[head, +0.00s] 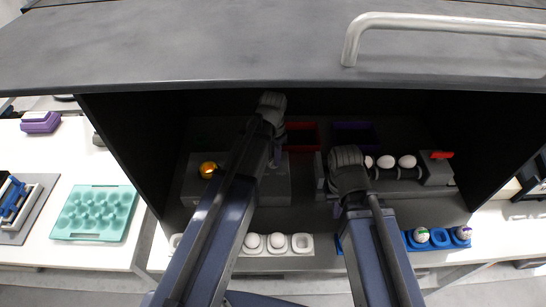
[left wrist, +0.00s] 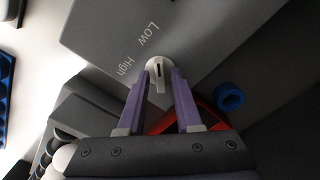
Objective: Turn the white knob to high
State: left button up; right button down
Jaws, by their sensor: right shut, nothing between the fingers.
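The white knob (left wrist: 158,64) is on a grey panel (left wrist: 205,35) in the left wrist view. It carries a dark line, and its narrow handle points toward the bottom of the picture. The printed words "Low" (left wrist: 149,33) and "High" (left wrist: 125,66) are above and left of it. My left gripper (left wrist: 160,76) has its purple fingers apart, one on each side of the knob; contact is unclear. In the head view my left wrist (head: 271,105) reaches deep into the dark cabinet, its fingers hidden. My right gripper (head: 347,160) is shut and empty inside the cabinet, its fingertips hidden.
The cabinet's top (head: 200,45) overhangs both arms. White eggs (head: 408,161) stand on a rack beside my right gripper. A gold ball (head: 208,169) is left of my left arm. More eggs (head: 277,241) lie in front. A teal tray (head: 95,211) is at left.

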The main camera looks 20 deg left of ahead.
pick_arm(q)
grip_shut()
dwell(0.5)
jog(key=n, duration=0.4)
jog(key=shift+n, duration=0.4)
jog(key=n, duration=0.4)
jog(key=shift+n, duration=0.3)
jog(key=n, duration=0.4)
jog(key=shift+n, duration=2.1)
